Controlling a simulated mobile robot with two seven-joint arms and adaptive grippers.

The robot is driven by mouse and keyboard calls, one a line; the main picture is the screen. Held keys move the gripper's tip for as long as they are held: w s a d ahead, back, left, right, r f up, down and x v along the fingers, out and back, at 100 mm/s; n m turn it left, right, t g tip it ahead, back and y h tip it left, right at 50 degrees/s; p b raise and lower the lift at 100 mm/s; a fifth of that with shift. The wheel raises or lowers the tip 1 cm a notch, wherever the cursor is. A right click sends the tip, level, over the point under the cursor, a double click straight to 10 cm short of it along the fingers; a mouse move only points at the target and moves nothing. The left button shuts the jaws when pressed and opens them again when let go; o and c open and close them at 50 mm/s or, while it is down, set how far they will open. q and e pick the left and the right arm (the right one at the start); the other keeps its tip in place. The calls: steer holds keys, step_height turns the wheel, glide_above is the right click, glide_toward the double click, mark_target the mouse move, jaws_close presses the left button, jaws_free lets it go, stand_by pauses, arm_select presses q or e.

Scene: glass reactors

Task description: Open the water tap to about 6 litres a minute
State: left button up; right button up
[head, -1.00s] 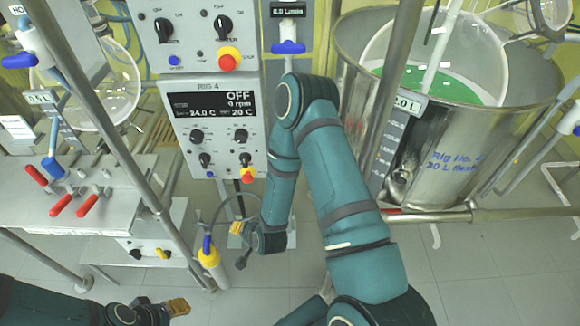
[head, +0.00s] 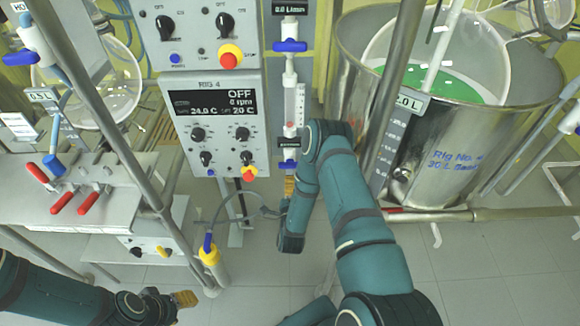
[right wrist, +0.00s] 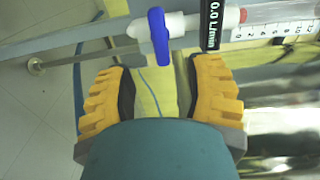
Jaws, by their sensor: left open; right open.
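A blue-handled tap (head: 287,166) sits low on the white pipe of the panel, below a clear flow tube (head: 293,105). In the right wrist view the tap's blue handle (right wrist: 160,37) lies across the pipe. The small display (right wrist: 212,25) beside it reads 0.0 L/min. My right gripper (head: 289,187) is open just below this tap; in the wrist view its yellow fingers (right wrist: 160,85) stand apart with the handle ahead of the gap, not between them. My left gripper (head: 185,299) is open and empty at the lower left.
A second blue tap (head: 290,46) sits higher under another 0.0 L/min display (head: 290,9). The rig control box (head: 215,125), reading OFF, stands left of the pipe. A steel vessel (head: 445,150) stands right. Metal rails and a yellow-collared hose (head: 209,255) stand near my arms.

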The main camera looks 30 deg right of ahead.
mark_target(290, 168)
steer(key=b+x, duration=0.1)
steer(key=x, duration=0.8)
steer(key=shift+w+d, duration=0.1)
steer(key=shift+w, duration=0.15)
jaws_close()
